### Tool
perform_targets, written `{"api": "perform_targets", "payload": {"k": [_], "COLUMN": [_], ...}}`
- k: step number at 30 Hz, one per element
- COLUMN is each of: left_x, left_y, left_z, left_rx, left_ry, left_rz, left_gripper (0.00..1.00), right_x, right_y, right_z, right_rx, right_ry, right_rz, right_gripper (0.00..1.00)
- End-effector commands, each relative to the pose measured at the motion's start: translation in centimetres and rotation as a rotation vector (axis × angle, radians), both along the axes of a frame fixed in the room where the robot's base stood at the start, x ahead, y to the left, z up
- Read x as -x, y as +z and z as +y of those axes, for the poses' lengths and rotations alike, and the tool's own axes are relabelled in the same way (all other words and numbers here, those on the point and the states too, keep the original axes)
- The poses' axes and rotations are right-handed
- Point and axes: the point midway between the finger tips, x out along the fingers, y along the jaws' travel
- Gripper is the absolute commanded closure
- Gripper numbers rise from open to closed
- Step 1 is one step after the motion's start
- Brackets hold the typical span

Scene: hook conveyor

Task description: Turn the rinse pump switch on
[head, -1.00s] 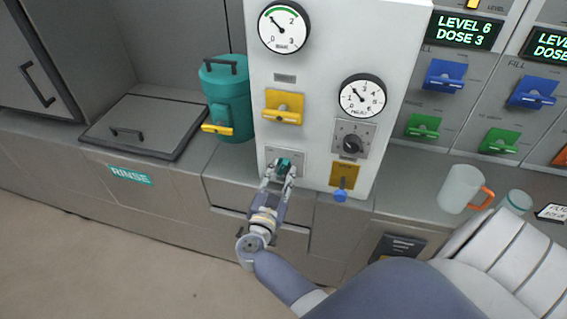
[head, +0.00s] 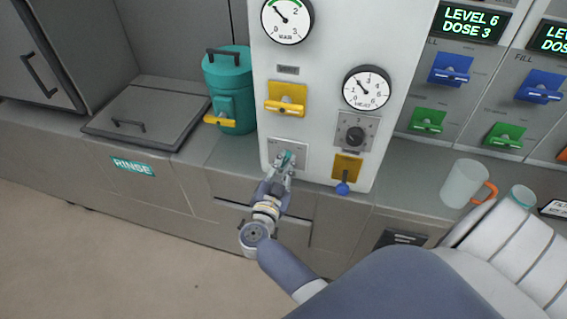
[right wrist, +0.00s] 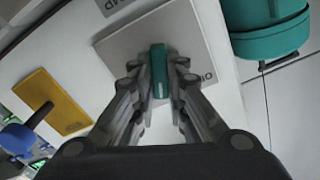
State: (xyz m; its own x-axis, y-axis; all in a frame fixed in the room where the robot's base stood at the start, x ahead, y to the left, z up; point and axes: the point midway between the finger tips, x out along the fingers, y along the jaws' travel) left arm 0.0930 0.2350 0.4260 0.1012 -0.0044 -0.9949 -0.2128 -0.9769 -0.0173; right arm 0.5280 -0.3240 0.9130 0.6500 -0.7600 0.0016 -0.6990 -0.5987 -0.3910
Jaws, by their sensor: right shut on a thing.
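The switch is a small teal knob (head: 287,156) on a light grey plate (head: 300,148) low on the left of the white panel. My right gripper (head: 284,161) is shut on the knob from the front. In the right wrist view, the teal knob (right wrist: 159,70) stands between the two fingers (right wrist: 160,88), and the plate (right wrist: 125,45) carries partly covered lettering at its right edge. The fingers hide part of the knob and plate. My left gripper is not in view.
A yellow lever (head: 286,98) sits above the switch, and a grey dial (head: 355,134) and blue-ended yellow lever (head: 343,187) lie to the right. A teal canister (head: 229,88) stands close to the left. A mug (head: 463,184) is on the right counter.

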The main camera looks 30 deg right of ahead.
Motion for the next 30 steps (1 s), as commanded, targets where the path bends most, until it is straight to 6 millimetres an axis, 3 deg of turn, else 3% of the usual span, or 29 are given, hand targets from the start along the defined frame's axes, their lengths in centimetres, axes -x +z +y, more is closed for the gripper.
{"api": "perform_targets", "payload": {"k": [4, 12, 24, 25, 27, 30], "left_x": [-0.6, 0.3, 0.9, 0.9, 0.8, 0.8], "left_y": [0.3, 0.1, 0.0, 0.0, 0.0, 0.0], "left_z": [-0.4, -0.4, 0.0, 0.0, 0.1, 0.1], "left_rx": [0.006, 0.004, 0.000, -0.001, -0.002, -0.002], "left_ry": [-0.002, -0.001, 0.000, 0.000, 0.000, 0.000], "left_rz": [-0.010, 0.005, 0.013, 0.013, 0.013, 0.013], "left_gripper": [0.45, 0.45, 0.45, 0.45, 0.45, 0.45], "right_x": [0.1, 0.0, 0.0, 0.0, 0.0, 0.0], "right_y": [-0.1, -0.2, -0.1, -0.1, -0.1, -0.1], "right_z": [0.0, -0.1, -0.1, -0.1, -0.1, -0.1], "right_rx": [-0.098, -0.239, -0.264, -0.264, -0.264, -0.262], "right_ry": [-0.002, 0.000, 0.001, 0.001, 0.001, 0.000], "right_rz": [-0.107, -0.275, -0.306, -0.306, -0.306, -0.305], "right_gripper": [1.00, 1.00, 1.00, 0.84, 0.69, 0.67]}}
